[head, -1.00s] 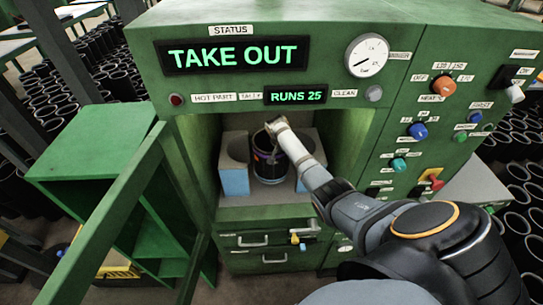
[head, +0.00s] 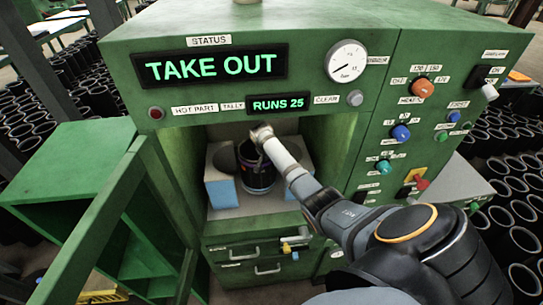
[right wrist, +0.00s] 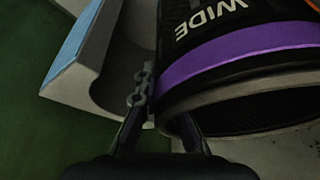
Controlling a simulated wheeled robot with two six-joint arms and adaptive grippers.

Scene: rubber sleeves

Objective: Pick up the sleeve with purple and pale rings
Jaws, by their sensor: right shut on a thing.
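A dark sleeve (head: 258,174) stands nearly upright in the open chamber of the green machine, between two grey blocks with blue faces. In the right wrist view the sleeve (right wrist: 240,55) shows a purple ring near its open rim and pale "WIDE" lettering; a pale ring is not clear. My right gripper (head: 262,133) is at the sleeve's top rim, shut on its wall. In the right wrist view one finger of the right gripper (right wrist: 155,112) lies outside the wall; the other is by the open mouth. Whether the sleeve touches the chamber floor is hard to tell. My left gripper is out of view.
The left block (head: 221,184) stands close to the sleeve. The chamber's green door (head: 108,215) is open to the left. The lit status sign (head: 210,67) reads "TAKE OUT". Control knobs (head: 401,132) are right of the chamber. Many black sleeves (head: 507,200) stand around the machine.

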